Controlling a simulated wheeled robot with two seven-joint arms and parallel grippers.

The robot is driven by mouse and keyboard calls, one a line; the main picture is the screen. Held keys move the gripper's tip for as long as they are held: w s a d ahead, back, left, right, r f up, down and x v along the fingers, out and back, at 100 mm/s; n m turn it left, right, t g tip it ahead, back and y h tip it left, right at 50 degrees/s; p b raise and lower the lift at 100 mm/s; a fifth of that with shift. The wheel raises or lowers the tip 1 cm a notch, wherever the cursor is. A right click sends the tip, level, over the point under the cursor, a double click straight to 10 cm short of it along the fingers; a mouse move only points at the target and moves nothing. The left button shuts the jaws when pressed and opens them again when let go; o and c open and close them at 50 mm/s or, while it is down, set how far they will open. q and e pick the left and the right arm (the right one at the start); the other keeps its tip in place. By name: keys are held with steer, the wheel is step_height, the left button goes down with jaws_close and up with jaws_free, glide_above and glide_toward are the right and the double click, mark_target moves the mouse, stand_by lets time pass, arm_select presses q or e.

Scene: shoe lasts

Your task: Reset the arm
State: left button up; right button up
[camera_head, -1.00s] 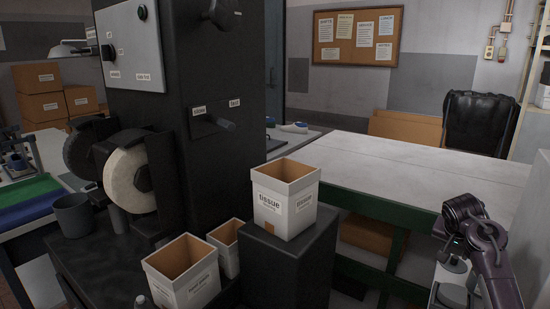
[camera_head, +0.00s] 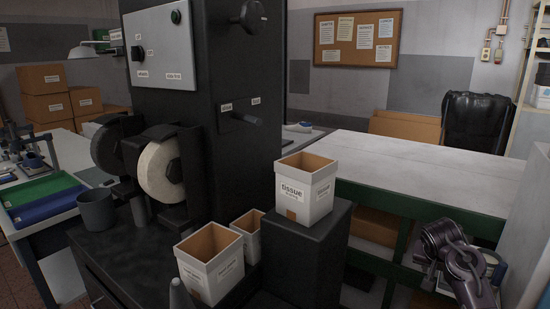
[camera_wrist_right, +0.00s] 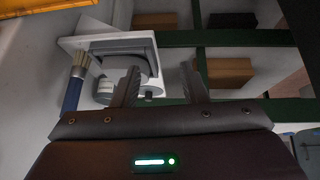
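My right arm (camera_head: 455,255) is dark purple and folded low at the right of the head view, beside the white-topped workbench. My right gripper (camera_wrist_right: 160,82) shows in the right wrist view, its two dark fingers apart with nothing between them. Beyond the fingers are a grey-white device on a small shelf (camera_wrist_right: 115,55) and a brush with a blue handle (camera_wrist_right: 73,88). I cannot tell the exact gap between the fingers and the device. My left arm and left gripper are not in view.
A dark machine with grinding wheels (camera_head: 161,170) stands at centre left. A tissue box (camera_head: 305,190) sits on a black pedestal, with open cartons (camera_head: 210,265) beside it. The workbench top (camera_head: 420,165) is clear. A black chair (camera_head: 473,122) stands behind it.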

steer(key=s+a+f+n+y, duration=0.1)
steer(key=s+a+f+n, duration=0.2)
steer(key=s+a+f, duration=0.35)
steer(key=s+a+f+n+y, duration=0.1)
steer(key=s+a+f+n, duration=0.25)
steer(key=s+a, duration=0.55)
steer(key=s+a+r+n+y, duration=0.1)
steer(key=s+a+n+y, duration=0.25)
steer(key=s+a, duration=1.05)
step_height(320, 180, down, 30)
steer(key=s+g, duration=0.2)
steer(key=s+d+f, duration=0.2)
steer(key=s+f, duration=0.7)
steer(key=s, duration=0.1)
steer(key=s+d+f+g, duration=0.1)
steer(key=s+d+f, duration=0.1)
steer(key=s+f, duration=0.7)
steer(key=shift+s+d+f+n, duration=0.15)
steer(key=shift+s+d+n, duration=0.15)
steer(key=shift+s, duration=0.15)
steer(key=shift+s+h, duration=0.1)
steer(key=shift+h, duration=0.15)
